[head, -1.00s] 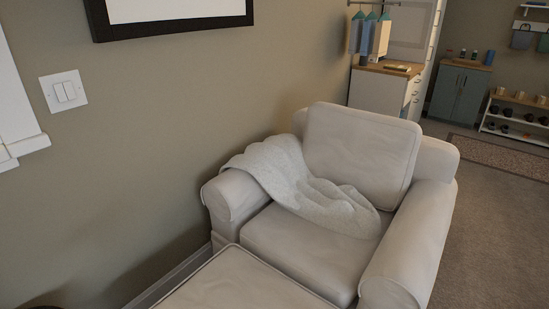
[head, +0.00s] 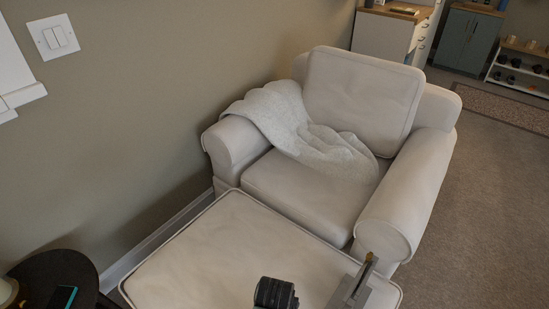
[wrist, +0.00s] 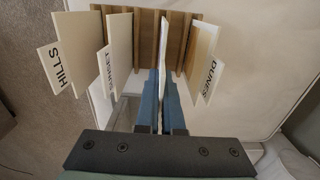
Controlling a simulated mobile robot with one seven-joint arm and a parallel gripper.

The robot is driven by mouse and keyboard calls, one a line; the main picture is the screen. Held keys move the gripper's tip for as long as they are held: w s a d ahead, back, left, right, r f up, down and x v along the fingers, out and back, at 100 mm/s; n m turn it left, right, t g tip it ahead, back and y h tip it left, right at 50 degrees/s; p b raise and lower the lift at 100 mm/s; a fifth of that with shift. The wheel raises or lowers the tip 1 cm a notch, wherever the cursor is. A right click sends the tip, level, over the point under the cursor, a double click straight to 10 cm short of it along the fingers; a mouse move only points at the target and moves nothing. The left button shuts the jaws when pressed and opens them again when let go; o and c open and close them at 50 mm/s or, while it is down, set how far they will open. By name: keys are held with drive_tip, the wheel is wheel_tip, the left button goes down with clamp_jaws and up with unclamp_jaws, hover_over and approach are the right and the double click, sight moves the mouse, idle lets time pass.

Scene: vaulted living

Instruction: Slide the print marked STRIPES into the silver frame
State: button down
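In the wrist view a wooden rack (wrist: 145,22) holds several upright prints. Left are the HILLS print (wrist: 60,62) and the SUNSET print (wrist: 112,75); right is the DUNES print (wrist: 213,80). Between them a thin pale print (wrist: 163,45) shows edge-on, its marking hidden, so I cannot read whether it is STRIPES. My gripper (wrist: 163,88) has its two blue fingers close together, one on each side of this print, seemingly pinching it.
A cream ottoman (head: 220,245) stands before an armchair (head: 310,185) with a pale throw (head: 300,130). A round dark side table (head: 60,270) holding a phone (head: 62,297) is at lower left. The wall is close on the left; carpet (head: 480,220) is open on the right.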

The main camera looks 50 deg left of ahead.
wheel_tip(320, 180, up, 6)
drive_tip(key=shift+p, duration=0.65)
wheel_tip(320, 180, up, 5)
drive_tip(key=p, duration=0.5)
drive_tip(key=shift+p, duration=0.35)
